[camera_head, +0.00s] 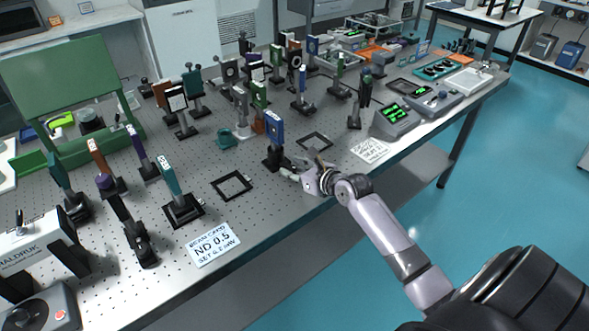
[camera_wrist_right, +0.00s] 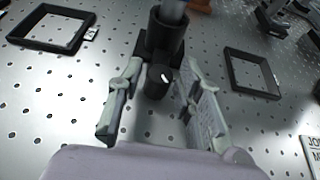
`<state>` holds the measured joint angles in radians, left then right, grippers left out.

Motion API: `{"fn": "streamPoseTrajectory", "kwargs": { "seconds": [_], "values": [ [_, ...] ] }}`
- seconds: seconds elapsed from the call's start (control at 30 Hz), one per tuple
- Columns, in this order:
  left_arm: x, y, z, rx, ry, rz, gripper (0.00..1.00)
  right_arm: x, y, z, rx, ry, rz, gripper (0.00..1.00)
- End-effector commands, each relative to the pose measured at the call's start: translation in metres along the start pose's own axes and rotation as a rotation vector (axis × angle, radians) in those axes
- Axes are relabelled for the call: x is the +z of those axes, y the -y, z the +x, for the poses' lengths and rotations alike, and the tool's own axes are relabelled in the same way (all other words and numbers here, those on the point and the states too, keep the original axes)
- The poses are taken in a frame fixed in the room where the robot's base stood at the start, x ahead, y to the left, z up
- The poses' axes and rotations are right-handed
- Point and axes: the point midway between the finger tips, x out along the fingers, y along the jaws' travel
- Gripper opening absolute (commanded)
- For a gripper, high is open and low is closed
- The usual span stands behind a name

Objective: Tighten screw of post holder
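The black post holder (camera_wrist_right: 165,36) stands upright on the table, with a grey post in its top. Its black thumbscrew (camera_wrist_right: 157,80), with a white mark on its face, points toward my right wrist camera. In the head view the post holder (camera_head: 276,159) carries a blue optic mount (camera_head: 274,127). My right gripper (camera_wrist_right: 160,88) is open, with one finger on each side of the thumbscrew. I see gaps between the screw and both fingers. In the head view the right gripper (camera_head: 297,176) is just right of the holder's base. My left gripper is not in view.
Black square frames lie flat on either side, one at left (camera_wrist_right: 84,38) and one at right (camera_wrist_right: 252,72). Many other mounted posts crowd the perforated optical table (camera_head: 270,213) behind and left.

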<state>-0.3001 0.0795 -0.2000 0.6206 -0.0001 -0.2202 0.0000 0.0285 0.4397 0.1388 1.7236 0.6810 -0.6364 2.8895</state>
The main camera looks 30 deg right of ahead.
Motion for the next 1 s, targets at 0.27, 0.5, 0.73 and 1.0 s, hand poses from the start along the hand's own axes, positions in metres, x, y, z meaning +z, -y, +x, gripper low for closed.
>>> {"fn": "streamPoseTrajectory", "kwargs": {
  "seconds": [0.27, 0.5, 0.73, 1.0],
  "values": [
    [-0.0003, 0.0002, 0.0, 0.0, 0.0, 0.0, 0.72, -0.0002, -0.0001, -0.0002, 0.0, 0.0, 0.0, 0.12],
    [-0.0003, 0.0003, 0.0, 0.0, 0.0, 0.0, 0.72, -0.0002, -0.0001, -0.0002, 0.0, 0.0, 0.001, 0.0],
    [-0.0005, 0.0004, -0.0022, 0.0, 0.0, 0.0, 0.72, -0.0003, 0.0004, 0.0001, 0.023, -0.005, -0.01, 0.0],
    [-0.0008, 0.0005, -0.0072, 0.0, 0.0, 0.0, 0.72, -0.0008, 0.0008, 0.0003, 0.108, -0.006, -0.043, 0.0]
  ]
}}
